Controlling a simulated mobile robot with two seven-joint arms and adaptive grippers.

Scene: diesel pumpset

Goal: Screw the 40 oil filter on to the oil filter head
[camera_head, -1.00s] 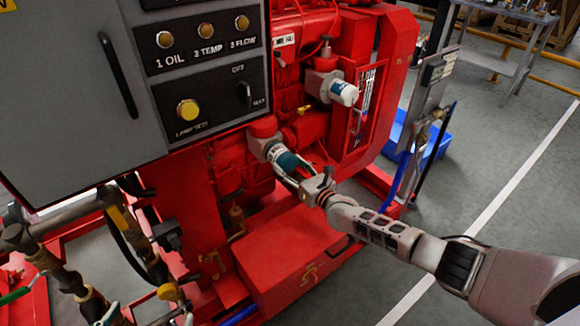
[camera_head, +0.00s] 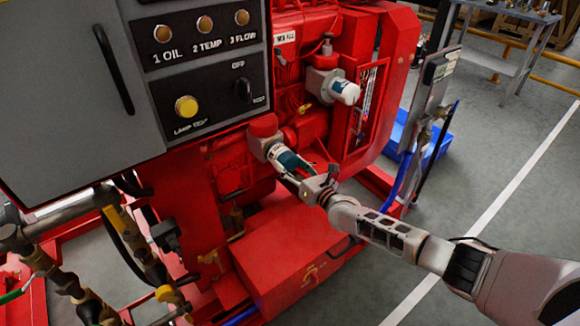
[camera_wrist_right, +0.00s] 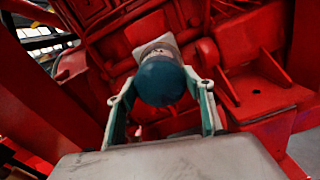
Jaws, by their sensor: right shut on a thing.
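The oil filter (camera_head: 279,156) is a small white and teal cylinder. In the right wrist view, the filter's dark teal end (camera_wrist_right: 161,83) sits between the two fingers of the right gripper (camera_wrist_right: 160,90). My left gripper is not in view.
A second white filter (camera_head: 344,92) sticks out of the engine, up and right. The grey control panel (camera_head: 195,75) stands close on the left. A red box (camera_head: 290,255) lies below the right gripper. Open grey floor (camera_head: 490,230) is at the right.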

